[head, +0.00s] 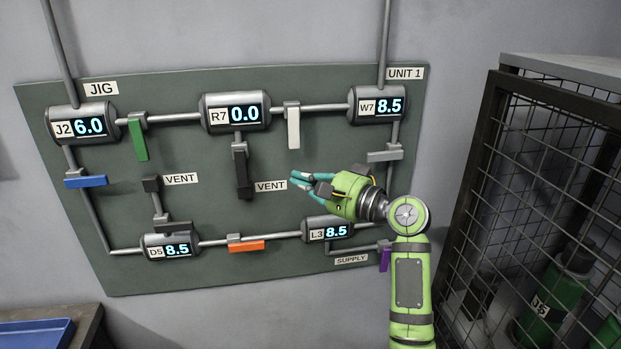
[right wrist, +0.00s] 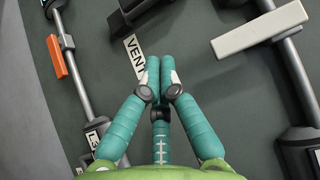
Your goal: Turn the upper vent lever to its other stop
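The upper vent lever (head: 242,173) is a black bar below the R7 gauge (head: 235,112). It hangs down along the short vent pipe, left of a VENT label (head: 271,187). My right gripper (head: 301,181) is to the right of this lever and label, apart from the lever, with its fingers pointing left. In the right wrist view its fingertips (right wrist: 155,82) are together with nothing seen between them. The VENT label (right wrist: 134,54) and a dark block (right wrist: 137,12), likely the lower end of the vent, lie beyond the fingertips. My left gripper is not in view.
A white lever (head: 293,127) hangs above the gripper; a grey lever (head: 384,156) is at upper right. The lower vent lever (head: 173,226) lies level above the D5 gauge (head: 168,247). A mesh cage (head: 500,170) stands at right, a blue tray (head: 38,335) at lower left.

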